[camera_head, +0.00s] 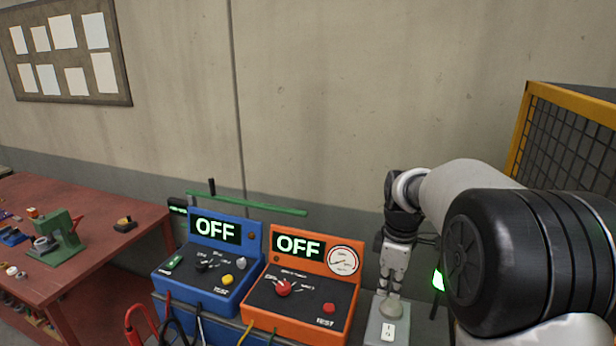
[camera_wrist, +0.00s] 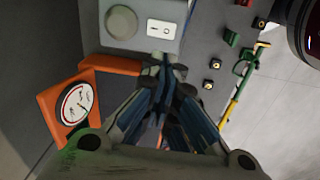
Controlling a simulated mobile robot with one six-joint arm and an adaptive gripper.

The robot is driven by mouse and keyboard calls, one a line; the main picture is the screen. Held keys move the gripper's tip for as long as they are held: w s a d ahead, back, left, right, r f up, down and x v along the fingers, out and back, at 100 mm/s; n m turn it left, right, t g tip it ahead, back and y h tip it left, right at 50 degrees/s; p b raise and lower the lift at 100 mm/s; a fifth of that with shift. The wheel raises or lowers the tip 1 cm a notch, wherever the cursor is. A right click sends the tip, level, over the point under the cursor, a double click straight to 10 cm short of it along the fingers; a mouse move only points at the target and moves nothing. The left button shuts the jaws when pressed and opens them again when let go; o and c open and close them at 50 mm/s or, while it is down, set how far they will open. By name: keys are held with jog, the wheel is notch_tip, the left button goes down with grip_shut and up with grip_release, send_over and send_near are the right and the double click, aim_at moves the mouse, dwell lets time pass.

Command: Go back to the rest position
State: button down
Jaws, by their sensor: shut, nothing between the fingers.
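My gripper (camera_head: 390,284) is at the right of the head view, pointing down just above a grey box (camera_head: 376,334) with a round knob and a white rocker switch (camera_head: 388,331). Its fingers are shut and hold nothing. In the wrist view the shut fingers (camera_wrist: 165,70) are in the middle, with the grey box (camera_wrist: 110,42) and the white switch (camera_wrist: 161,29) beyond them. I cannot tell whether the fingertips touch the box. My arm reaches in from the right of the head view.
Left of my gripper stand an orange tester (camera_head: 306,312) with a gauge and a blue tester (camera_head: 200,284), both displays reading OFF. Cables hang in front. A red workbench (camera_head: 95,214) is at the left, a yellow-framed mesh guard (camera_head: 520,135) at the right.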

jog(key=s+a+r+m+t+b, duration=0.1)
jog(key=s+a+r+m, duration=0.2)
jog(key=s, duration=0.5)
jog(key=s+a+r+m+t+b, duration=0.1)
jog(key=s+a+r+m, duration=0.2)
jog(key=s, duration=0.5)
jog(key=s+f+m+t+b, duration=0.1)
jog(key=s+f+m, duration=0.1)
jog(key=s, duration=0.5)
jog(key=s+a+f+m+b, duration=0.1)
jog(key=s+m, duration=0.3)
jog(key=s, duration=0.3)
jog(key=shift+a+f+t, duration=0.3)
jog(key=shift+f+t, duration=0.1)
jog(key=shift+d+m, duration=0.2)
jog(key=shift+m, duration=0.1)
